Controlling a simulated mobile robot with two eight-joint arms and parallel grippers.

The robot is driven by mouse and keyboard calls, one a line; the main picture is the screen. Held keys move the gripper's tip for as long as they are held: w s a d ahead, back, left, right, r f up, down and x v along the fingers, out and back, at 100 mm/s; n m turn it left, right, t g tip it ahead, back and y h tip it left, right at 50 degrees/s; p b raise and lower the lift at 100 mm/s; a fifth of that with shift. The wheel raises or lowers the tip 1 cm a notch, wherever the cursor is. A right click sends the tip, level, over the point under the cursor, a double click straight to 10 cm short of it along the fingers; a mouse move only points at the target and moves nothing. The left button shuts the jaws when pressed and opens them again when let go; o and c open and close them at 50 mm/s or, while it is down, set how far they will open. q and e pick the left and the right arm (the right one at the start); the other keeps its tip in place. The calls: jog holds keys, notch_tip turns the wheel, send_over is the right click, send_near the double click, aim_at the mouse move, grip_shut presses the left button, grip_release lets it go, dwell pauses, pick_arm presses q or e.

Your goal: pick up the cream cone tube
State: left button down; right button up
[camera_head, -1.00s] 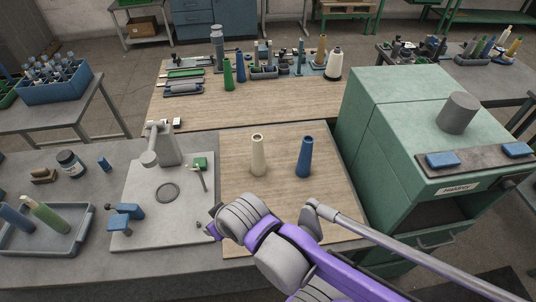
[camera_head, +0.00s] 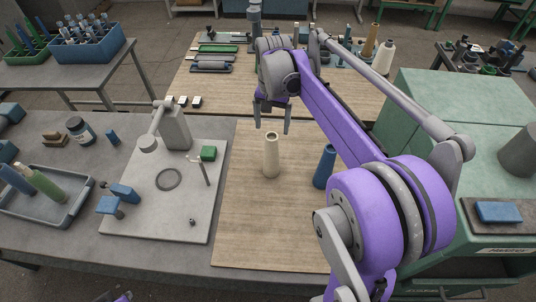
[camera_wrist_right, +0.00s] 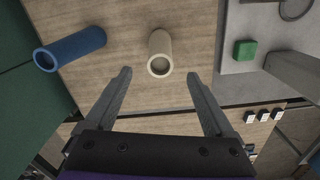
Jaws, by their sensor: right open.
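The cream cone tube (camera_head: 271,158) stands upright on the wooden board (camera_head: 262,225), its open narrow end up. It also shows in the right wrist view (camera_wrist_right: 159,48), with its open end facing the camera. My right gripper (camera_head: 272,127) points down, above and just beyond the tube in the head view. Its jaws are open and empty. In the right wrist view the tube's open end lies near the gap between the fingertips (camera_wrist_right: 159,74), with no contact visible.
A blue cone tube (camera_head: 324,168) stands to the right of the cream one, partly behind my right arm; it also shows in the wrist view (camera_wrist_right: 72,48). A grey fixture plate (camera_head: 150,220) with a post and green block (camera_head: 208,153) is left. A green machine (camera_head: 430,95) is right.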

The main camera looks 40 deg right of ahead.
aim_at(272, 144)
notch_tip(272, 144, down, 4)
jog(key=shift+s+a+r, duration=0.15)
jog(key=shift+r, duration=0.1)
notch_tip(272, 144, down, 6)
jog(key=shift+r, duration=0.2)
grip_shut()
dwell(0.3)
